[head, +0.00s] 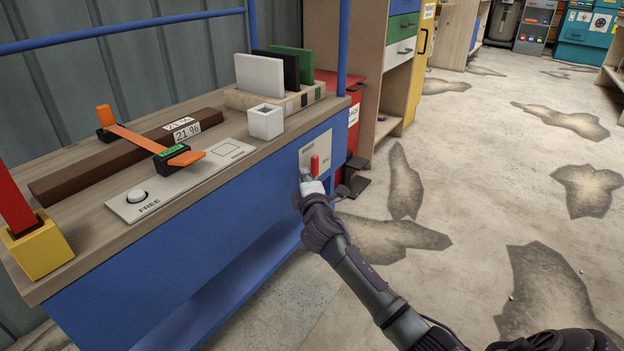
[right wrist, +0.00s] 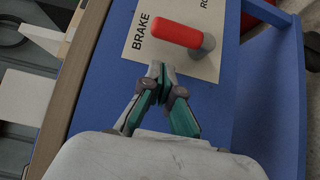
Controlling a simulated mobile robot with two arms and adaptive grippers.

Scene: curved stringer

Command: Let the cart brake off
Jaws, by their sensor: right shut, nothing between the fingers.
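In the right wrist view the red handle (right wrist: 174,33) joins a grey pivot (right wrist: 204,48). Its free end lies toward the word BRAKE on the plate (right wrist: 150,60); a second word starting "RO" is cut off. My right gripper (head: 306,178) is shut and empty, close beside the lever. In the right wrist view its fingertips (right wrist: 157,70) are just below the handle, with a small gap. My left gripper is not in view.
The cart's wooden top (head: 85,225) holds a brown beam (head: 85,172), an orange-handled clamp (head: 185,158), a white box (head: 266,122) and a plate marked FREE (head: 170,190). Blue rails (head: 130,26) rise above it. A cabinet (head: 372,70) stands behind; floor at right is clear.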

